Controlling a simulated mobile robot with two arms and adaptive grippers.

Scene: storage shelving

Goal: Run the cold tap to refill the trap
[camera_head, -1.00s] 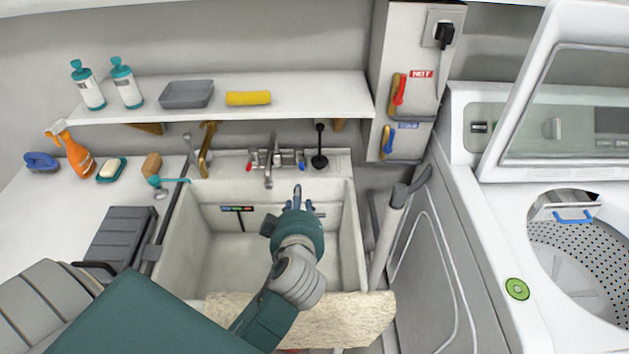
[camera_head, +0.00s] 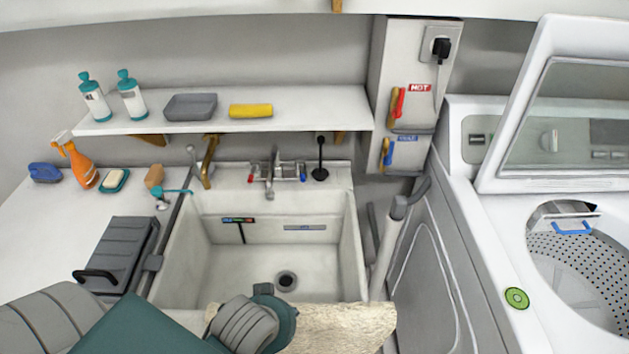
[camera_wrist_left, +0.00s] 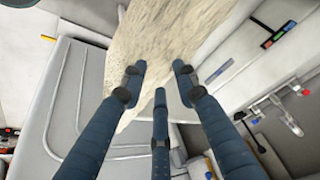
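The tap (camera_head: 269,182) stands at the back rim of the white sink (camera_head: 188,250). It has a red handle (camera_head: 251,178) on its left and a blue handle (camera_head: 303,177) on its right. The tap also shows in the left wrist view (camera_wrist_left: 287,117). No water stream is visible. The round drain (camera_head: 286,281) lies in the basin floor. My left arm is at the sink's front edge, its fingers hidden in the head view. In the left wrist view my left gripper (camera_wrist_left: 159,80) has its fingers spread and empty, above a beige cloth. My right gripper is not in view.
The beige cloth (camera_head: 335,328) hangs over the sink's front edge. A grey box (camera_head: 122,250) stands on the left counter. A black plunger-like handle (camera_head: 320,160) and a brass pipe (camera_head: 208,160) flank the tap. The washing machine (camera_head: 480,240) stands right. The basin is clear.

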